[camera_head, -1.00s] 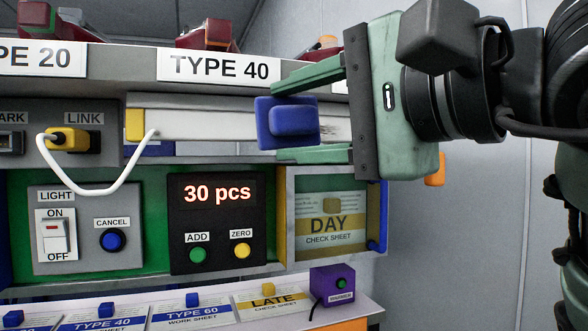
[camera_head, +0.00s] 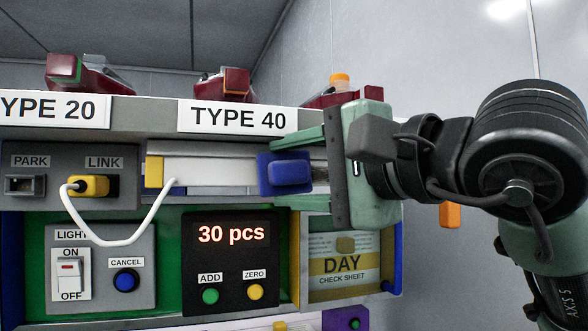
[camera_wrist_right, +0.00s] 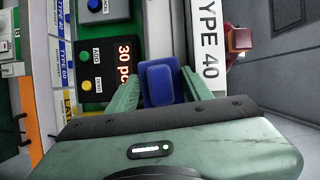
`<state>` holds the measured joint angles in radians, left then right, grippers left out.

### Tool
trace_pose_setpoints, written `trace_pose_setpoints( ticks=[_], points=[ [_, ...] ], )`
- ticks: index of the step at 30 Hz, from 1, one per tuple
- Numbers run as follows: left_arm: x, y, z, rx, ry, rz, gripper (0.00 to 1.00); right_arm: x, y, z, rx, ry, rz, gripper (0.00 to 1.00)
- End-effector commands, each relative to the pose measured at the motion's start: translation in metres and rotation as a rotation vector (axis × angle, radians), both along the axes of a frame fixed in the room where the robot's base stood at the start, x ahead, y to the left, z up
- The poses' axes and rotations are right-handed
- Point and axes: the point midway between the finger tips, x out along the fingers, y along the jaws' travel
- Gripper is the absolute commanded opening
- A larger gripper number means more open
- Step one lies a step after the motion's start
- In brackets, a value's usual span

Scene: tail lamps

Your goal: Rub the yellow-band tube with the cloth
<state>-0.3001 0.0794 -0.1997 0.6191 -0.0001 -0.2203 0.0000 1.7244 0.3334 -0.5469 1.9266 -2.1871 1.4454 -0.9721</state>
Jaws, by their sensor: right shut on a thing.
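The yellow-band tube (camera_head: 215,171) is a long white bar lying level on the shelf under the TYPE 40 label, with a yellow band at its left end. A dark, smudged part shows at its right, partly behind my gripper. My right gripper (camera_head: 290,172) is shut on the blue cloth (camera_head: 284,174), a block-like pad held against or just in front of the tube's right half. Whether it touches cannot be told. In the right wrist view the blue cloth (camera_wrist_right: 160,82) sits between the two green fingers and hides the tube behind it. My left gripper is not in view.
A yellow plug (camera_head: 88,186) with a looping white cable sits at LINK, and the cable runs to the tube's left part. Below are a light switch (camera_head: 71,273) and a counter reading 30 pcs (camera_head: 231,236). Dark red lamps (camera_head: 222,84) lie on the top shelf.

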Motion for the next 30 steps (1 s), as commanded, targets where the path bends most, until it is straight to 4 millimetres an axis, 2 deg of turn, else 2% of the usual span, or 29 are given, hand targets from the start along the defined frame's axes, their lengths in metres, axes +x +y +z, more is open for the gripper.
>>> trace_pose_setpoints(
  ticks=[30],
  points=[
    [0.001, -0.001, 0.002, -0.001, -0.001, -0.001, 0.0, 0.01, 0.003, 0.0, 0.001, -0.001, -0.001, 0.18]
  ],
)
